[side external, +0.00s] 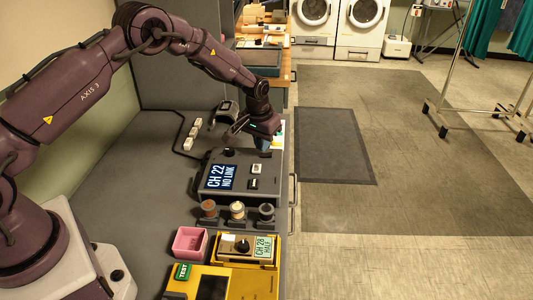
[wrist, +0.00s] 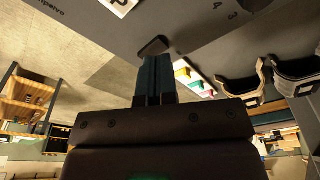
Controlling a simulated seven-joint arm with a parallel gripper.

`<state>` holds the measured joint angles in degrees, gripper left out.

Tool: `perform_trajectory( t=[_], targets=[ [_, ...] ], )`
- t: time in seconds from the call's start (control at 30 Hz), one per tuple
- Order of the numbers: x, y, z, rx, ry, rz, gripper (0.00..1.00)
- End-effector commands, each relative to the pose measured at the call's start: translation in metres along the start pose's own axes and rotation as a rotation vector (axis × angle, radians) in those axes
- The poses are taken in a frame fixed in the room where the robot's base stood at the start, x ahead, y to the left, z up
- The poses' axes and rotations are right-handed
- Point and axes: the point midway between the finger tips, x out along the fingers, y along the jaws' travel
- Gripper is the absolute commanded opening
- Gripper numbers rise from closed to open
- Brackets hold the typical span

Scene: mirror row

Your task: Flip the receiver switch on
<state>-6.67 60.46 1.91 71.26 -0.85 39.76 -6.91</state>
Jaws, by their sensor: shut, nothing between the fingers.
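The receiver is a grey box (side external: 236,192) whose blue display (side external: 220,177) reads "CH 22 NO LINK". A white-faced switch or button (side external: 256,168) and a smaller black-and-white control (side external: 254,184) are on its top, right of the display; I cannot tell their positions. A dark knob (side external: 229,151) is near its back edge. My gripper (side external: 264,146) points down above the receiver's back right part, behind the white control and seemingly apart from it. In the wrist view, my gripper's fingers (wrist: 153,65) are shut together and empty.
A pink bin (side external: 189,244) and a yellow unit (side external: 248,250) with a "CH 28 HALF" display are nearer. White blocks (side external: 193,133) sit back left. Coloured cards (wrist: 190,76) and dark cradles (wrist: 240,88) show in the wrist view. The bench's left is clear.

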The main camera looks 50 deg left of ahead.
Motion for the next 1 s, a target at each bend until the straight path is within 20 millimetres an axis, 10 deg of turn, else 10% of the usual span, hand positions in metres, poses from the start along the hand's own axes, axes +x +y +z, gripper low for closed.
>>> perform_trajectory(
  t=[1.0],
  targets=[
    [-0.053,0.000,-0.008,0.001,-0.001,0.000,0.00]
  ],
)
